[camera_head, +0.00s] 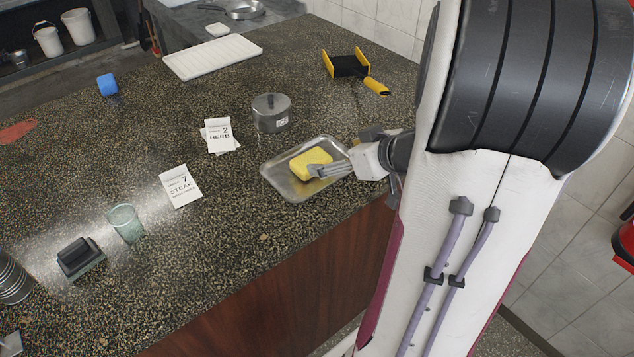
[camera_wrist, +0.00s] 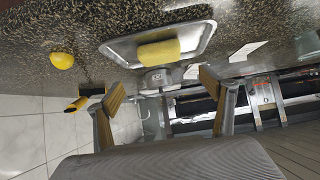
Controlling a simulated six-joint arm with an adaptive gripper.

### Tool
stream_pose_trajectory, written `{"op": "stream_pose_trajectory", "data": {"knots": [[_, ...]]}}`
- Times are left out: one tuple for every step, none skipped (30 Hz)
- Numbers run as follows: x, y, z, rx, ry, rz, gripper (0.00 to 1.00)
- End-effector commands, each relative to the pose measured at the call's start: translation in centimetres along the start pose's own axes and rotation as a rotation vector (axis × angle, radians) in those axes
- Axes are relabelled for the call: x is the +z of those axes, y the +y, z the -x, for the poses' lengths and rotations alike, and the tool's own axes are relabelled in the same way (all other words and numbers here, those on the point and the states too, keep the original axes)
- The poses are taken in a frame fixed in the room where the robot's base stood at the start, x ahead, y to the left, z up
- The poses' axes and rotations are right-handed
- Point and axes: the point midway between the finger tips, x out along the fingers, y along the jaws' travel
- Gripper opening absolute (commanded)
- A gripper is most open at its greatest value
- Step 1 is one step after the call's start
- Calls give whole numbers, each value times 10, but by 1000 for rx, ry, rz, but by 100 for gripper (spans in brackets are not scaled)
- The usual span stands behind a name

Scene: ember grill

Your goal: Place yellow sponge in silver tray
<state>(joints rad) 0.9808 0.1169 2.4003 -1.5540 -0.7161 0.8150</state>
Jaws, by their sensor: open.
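The yellow sponge (camera_head: 311,161) lies inside the silver tray (camera_head: 284,188) on the speckled counter, towards the tray's far side. In the wrist view the sponge (camera_wrist: 159,54) also sits within the rim of the tray (camera_wrist: 113,50).
Paper cards (camera_head: 181,187), a glass (camera_head: 126,222) and a black block (camera_head: 80,257) are to the left. A white tray (camera_head: 212,56) and a yellow-black tool (camera_head: 350,66) lie farther back. The counter's front edge is close.

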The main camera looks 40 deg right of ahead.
Motion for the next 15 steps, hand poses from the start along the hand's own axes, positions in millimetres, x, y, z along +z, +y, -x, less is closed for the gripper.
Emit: {"op": "stream_pose_trajectory", "data": {"knots": [[-3,0,0,10,1,8,82],[-5,0,0,17,2,13,82],[-9,1,1,32,3,20,82],[-12,1,1,45,4,26,82],[-16,2,2,60,5,33,82],[-21,3,2,82,7,45,82],[-25,4,4,102,7,52,82],[-30,4,5,122,8,61,82],[-36,5,7,151,9,71,82],[-42,4,9,173,10,80,82],[-47,4,11,196,10,87,82],[-53,4,15,226,10,95,82],[-58,3,18,248,10,99,82],[-62,2,21,270,8,104,82],[-68,1,25,296,6,107,82]]}}
